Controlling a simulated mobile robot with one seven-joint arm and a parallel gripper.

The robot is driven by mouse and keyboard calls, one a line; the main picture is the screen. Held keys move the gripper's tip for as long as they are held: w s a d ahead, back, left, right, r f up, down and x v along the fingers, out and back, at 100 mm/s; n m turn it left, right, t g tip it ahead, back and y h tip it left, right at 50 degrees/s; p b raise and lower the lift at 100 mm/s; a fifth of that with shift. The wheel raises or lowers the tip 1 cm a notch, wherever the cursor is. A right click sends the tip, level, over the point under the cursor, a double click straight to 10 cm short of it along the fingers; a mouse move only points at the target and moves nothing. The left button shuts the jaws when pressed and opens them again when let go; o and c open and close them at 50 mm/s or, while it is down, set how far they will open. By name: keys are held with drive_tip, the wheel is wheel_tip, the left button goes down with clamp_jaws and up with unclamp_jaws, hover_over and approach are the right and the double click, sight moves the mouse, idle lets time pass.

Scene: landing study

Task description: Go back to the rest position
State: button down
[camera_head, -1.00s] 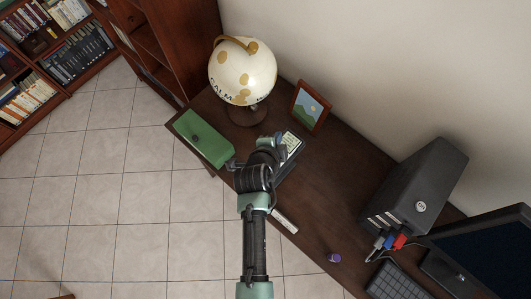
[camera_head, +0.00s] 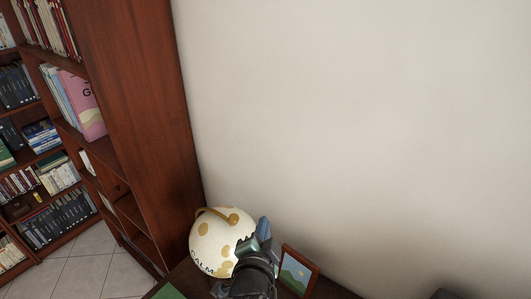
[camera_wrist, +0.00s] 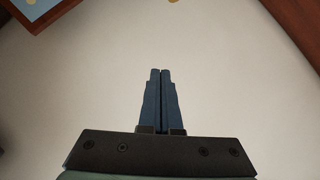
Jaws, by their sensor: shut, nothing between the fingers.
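My gripper (camera_wrist: 160,72) shows in the wrist view with its two blue fingers together and nothing between them. Behind the fingers is mostly plain pale wall. In the head view my gripper (camera_head: 263,228) is at the bottom middle, raised, its blue fingers pointing up. It overlaps the right side of the white and tan globe (camera_head: 212,238) in the picture. I cannot tell how far apart they are.
A framed landscape picture (camera_head: 296,271) stands right of my arm on the dark desk. A corner of the green box (camera_head: 168,292) shows at the bottom. Tall wooden bookshelves (camera_head: 135,110) fill the left. The pale wall (camera_head: 360,130) is bare. Tiled floor (camera_head: 85,265) shows at lower left.

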wheel_tip(320, 180, up, 27)
drive_tip(key=s+n+t+b, duration=0.2)
drive_tip(key=n+t+b, duration=0.1)
drive_tip(key=n+t, duration=0.35)
drive_tip(key=s+r+n+t+y+b, duration=0.1)
drive_tip(key=s+r+n+t, duration=0.4)
drive_tip(key=s+r, duration=0.9)
wheel_tip(320, 180, up, 4)
drive_tip(key=shift+s+d+r+t+b, duration=0.1)
drive_tip(key=shift+s+d+t+b, duration=0.3)
drive_tip(key=shift+t, duration=0.45)
